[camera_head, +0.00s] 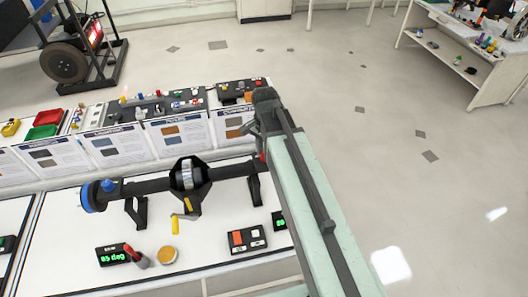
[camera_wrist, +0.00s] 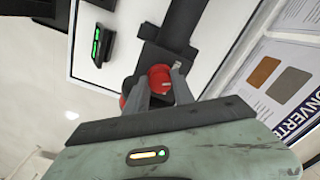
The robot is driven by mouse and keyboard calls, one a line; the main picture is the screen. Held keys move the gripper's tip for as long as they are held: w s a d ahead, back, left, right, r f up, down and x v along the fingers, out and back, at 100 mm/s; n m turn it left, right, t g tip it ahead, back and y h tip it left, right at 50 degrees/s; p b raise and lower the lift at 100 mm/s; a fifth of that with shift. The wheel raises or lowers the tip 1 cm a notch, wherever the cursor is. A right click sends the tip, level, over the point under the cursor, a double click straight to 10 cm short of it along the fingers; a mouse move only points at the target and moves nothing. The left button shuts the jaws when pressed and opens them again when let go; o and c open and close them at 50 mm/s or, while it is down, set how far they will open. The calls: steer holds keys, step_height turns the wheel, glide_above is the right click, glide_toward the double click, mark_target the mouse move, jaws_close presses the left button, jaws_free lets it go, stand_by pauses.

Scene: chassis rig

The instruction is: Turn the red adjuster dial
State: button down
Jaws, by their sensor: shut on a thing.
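The red adjuster dial (camera_wrist: 160,74) is a small red knob on the dark axle bar of the rig. It sits between the two grey fingers of my gripper (camera_wrist: 161,84) in the wrist view. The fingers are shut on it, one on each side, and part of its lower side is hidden. In the head view only a small red bit of the dial (camera_head: 263,157) shows at the right end of the axle, and my arm hides much of that end. A second small red patch shows left of the left finger in the wrist view.
The black axle housing (camera_head: 190,174) stands on the white bench (camera_head: 60,225). A display reading 85 deg (camera_head: 113,256), a red-handled object, a round tan-topped piece (camera_head: 168,254) and a button box (camera_head: 248,239) lie in front. Printed panels (camera_head: 105,147) line the back.

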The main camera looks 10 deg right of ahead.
steer(key=n, duration=0.3)
steer(key=shift+n, duration=2.1)
steer(key=c, duration=1.1)
jaws_free()
steer(key=shift+o, duration=0.2)
steer(key=shift+r, duration=0.15)
step_height(320, 180, up, 8)
steer(key=p, duration=0.8)
steer(key=shift+f, duration=0.25)
